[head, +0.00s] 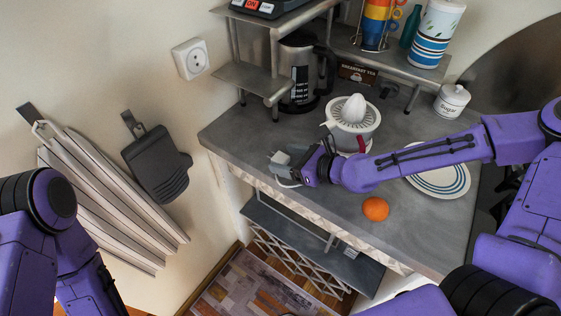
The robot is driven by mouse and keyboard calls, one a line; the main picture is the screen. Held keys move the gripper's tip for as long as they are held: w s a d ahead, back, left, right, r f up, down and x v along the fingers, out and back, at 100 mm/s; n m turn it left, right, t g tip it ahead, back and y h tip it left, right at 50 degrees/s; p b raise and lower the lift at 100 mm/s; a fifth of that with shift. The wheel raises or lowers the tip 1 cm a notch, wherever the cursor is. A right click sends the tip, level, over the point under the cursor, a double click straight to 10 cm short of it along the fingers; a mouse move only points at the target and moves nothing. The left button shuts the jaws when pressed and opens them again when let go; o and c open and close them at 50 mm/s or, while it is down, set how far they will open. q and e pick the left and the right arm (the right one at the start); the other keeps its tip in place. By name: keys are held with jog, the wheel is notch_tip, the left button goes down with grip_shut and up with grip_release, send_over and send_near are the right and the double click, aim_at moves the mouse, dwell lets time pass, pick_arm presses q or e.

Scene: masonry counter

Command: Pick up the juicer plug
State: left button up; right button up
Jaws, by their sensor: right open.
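The juicer (351,122), white and grey with a ribbed cone on top, stands on the counter behind my right forearm. The small pale grey plug (280,157) is near the counter's left front edge, at the tip of my right gripper. A white cord loops below it. My right gripper (294,170) is open and reaches left, close beside the plug. I cannot tell whether its fingers are around the plug or touching it. My left arm shows at the lower left, but its gripper is out of view.
An orange (375,209) and a striped plate (438,179) lie on the counter (330,215) near my right forearm. A wall socket (190,59) is at the upper left. A sugar jar (452,100) stands at the back right.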

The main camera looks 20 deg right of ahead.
jog(key=shift+w+a+f, duration=0.3)
jog(key=shift+w+a, duration=0.05)
jog(key=shift+w, duration=0.2)
jog(key=shift+s+r, duration=0.15)
jog(key=shift+s, duration=0.05)
jog(key=shift+c, duration=1.3)
jog(key=c, duration=0.8)
